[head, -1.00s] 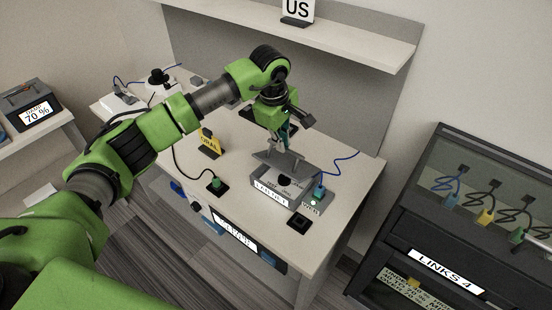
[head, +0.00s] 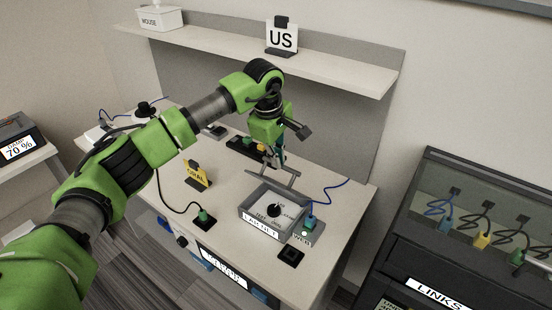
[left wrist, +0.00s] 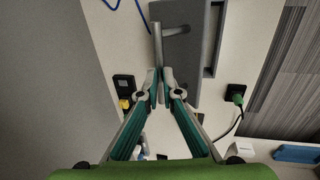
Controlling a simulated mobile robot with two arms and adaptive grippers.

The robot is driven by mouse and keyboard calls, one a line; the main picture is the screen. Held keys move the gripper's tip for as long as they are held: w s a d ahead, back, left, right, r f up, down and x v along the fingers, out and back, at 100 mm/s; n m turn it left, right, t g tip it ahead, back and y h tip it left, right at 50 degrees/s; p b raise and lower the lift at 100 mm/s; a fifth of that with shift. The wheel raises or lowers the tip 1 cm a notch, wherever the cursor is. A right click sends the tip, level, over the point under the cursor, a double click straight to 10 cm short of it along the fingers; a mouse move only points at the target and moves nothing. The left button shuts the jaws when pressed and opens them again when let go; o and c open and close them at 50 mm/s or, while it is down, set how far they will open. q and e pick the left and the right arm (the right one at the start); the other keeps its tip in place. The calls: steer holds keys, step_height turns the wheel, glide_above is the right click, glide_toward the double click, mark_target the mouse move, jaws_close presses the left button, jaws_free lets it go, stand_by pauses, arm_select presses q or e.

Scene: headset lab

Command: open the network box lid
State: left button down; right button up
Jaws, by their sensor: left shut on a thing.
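The network box (head: 262,225) is a grey box with a white label on its front wall, on the white table. Its inside shows in the head view, with a black knob (head: 274,210) on a pale printed panel. The lid is raised at the back of the box, and its bar handle (head: 283,168) stands above the rear edge. My left gripper (head: 274,160) is shut on this handle. In the left wrist view, the fingertips (left wrist: 160,84) pinch the grey bar (left wrist: 157,45) beside the grey lid panel (left wrist: 194,70). My right gripper is not in view.
A blue plug (head: 310,222) with a blue cable sits at the box's right. A black socket block (head: 290,256) is in front, a green plug (head: 203,216) to the left, and a yellow sign (head: 196,176) farther left. A shelf with a US sign (head: 282,39) hangs behind.

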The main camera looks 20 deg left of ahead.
arm_select(q)
steer(key=c, duration=2.1)
jaws_free()
steer(key=shift+s+d+f, duration=0.15)
steer(key=shift+s+f, duration=0.05)
steer(key=shift+f, duration=0.55)
steer(key=shift+c, duration=0.2)
steer(key=shift+w+d+f, duration=0.15)
steer(key=shift+w+f, duration=0.05)
steer(key=shift+w, duration=0.55)
steer(key=shift+s+r, duration=0.15)
steer(key=v, duration=1.1)
steer(key=shift+w+r, duration=0.25)
steer(key=shift+r, duration=0.1)
